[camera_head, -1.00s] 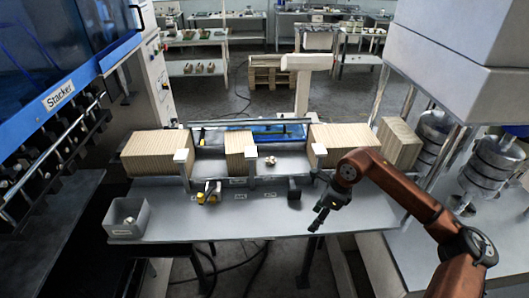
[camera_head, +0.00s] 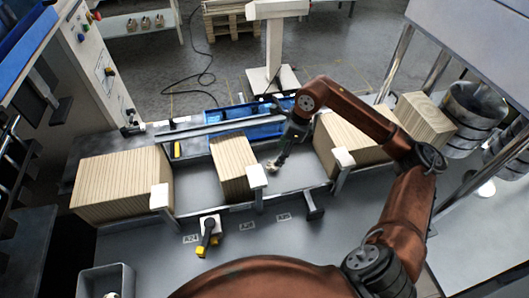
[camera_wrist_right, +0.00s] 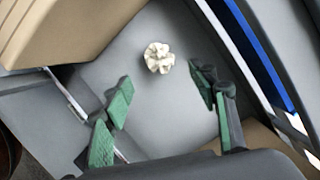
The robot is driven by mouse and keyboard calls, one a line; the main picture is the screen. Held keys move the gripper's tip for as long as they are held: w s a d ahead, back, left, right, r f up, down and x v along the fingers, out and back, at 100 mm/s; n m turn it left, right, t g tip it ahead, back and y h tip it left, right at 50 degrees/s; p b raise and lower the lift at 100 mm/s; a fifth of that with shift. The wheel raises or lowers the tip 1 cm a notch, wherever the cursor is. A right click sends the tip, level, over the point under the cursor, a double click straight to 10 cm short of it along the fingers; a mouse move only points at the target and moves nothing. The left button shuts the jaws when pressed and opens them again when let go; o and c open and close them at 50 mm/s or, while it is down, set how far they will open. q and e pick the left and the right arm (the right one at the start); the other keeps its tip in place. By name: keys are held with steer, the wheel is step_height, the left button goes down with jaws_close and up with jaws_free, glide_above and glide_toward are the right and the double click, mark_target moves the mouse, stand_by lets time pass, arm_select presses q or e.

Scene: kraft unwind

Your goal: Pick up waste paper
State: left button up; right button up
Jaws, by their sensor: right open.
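The waste paper (camera_wrist_right: 158,58) is a small crumpled off-white ball lying on a grey surface in the right wrist view. In the head view a small pale bit of it (camera_head: 271,166) shows at my right gripper's tips, mostly hidden. My right gripper (camera_head: 277,160) reaches down into the gap between two wooden stacks. In the wrist view the right gripper (camera_wrist_right: 165,97) is open, with its green-padded fingers apart. The paper lies just beyond the fingertips, roughly between their lines, and is not gripped. My left gripper is not in view.
A narrow wooden stack (camera_head: 233,168) stands left of the gap and a wider stack (camera_head: 345,145) right of it. Another stack (camera_head: 122,182) is farther left. A blue tray (camera_head: 225,120) lies behind. A grey bin (camera_head: 92,283) stands at the lower left.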

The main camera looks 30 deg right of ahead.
mark_target(274, 162)
steer(key=shift+w+a+f, duration=0.1)
steer(key=shift+a+f, duration=0.05)
steer(key=shift+p+x, duration=0.35)
steer(key=shift+x, duration=0.45)
steer(key=shift+a+f, duration=0.15)
steer(key=shift+f, duration=0.25)
steer(key=p+x, duration=0.2)
steer(key=x, duration=0.2)
steer(key=shift+w+f, duration=0.1)
steer(key=shift+f, duration=0.3)
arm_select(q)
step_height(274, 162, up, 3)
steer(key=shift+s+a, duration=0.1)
arm_select(e)
steer(key=shift+c, duration=0.4)
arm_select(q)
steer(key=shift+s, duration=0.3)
arm_select(e)
steer(key=c, duration=0.7)
